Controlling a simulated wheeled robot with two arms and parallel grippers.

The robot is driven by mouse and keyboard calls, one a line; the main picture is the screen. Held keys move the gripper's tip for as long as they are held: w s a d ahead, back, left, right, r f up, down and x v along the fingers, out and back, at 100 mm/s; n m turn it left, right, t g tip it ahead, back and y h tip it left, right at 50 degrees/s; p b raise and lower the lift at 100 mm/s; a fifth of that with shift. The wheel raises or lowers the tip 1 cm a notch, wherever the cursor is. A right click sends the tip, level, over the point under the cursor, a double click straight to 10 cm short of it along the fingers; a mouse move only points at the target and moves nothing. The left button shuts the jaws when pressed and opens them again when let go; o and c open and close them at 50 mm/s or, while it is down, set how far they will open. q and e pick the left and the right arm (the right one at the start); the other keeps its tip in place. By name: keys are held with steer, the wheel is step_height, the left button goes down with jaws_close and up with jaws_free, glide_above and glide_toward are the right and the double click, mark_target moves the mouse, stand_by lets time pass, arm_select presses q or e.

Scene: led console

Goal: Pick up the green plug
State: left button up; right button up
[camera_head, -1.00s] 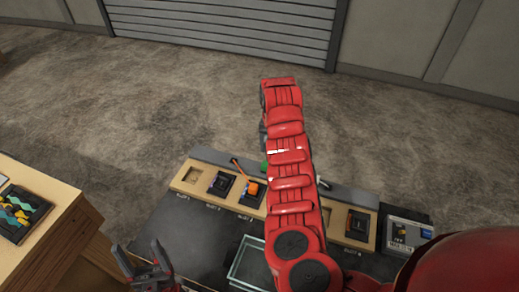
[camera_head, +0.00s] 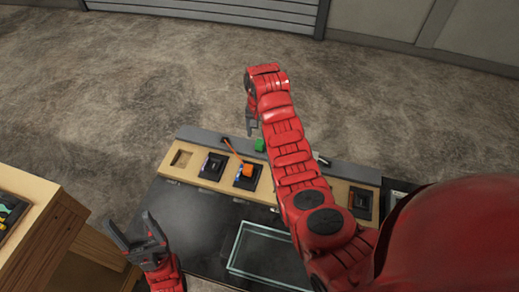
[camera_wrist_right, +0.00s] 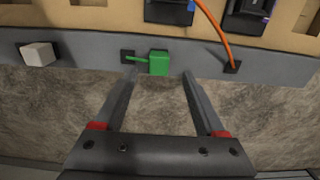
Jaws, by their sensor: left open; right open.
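The green plug (camera_head: 260,145) sits on the grey back strip of the console, just beside my right arm. In the right wrist view the green plug (camera_wrist_right: 159,63) has a short green lead running left to a small dark socket. My right gripper (camera_head: 253,130) points down beside it; in the wrist view the open right gripper (camera_wrist_right: 160,75) has a finger on each side of the plug's line, with the plug just beyond the tips. Whether the fingers touch it cannot be told. My left gripper (camera_head: 133,235) is open and empty at the lower left.
An orange plug (camera_head: 247,169) with an orange cable sits in a wooden panel (camera_head: 170,172) with several dark slots. A white block (camera_wrist_right: 38,54) lies on the strip. A glass tray (camera_head: 240,263) stands in front, and a wooden cabinet (camera_head: 45,245) at left.

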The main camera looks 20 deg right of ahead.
mark_target(260, 142)
steer(key=shift+s+f, duration=0.15)
steer(key=shift+f, duration=0.45)
steer(key=shift+f+p, duration=0.15)
steer(key=shift+p, duration=0.15)
step_height(260, 142, down, 4)
steer(key=shift+d+r+p, duration=0.1)
steer(key=shift+r+p, duration=0.1)
steer(key=shift+p, duration=0.95)
steer(key=shift+f, duration=0.75)
steer(key=shift+r, duration=0.1)
jaws_close()
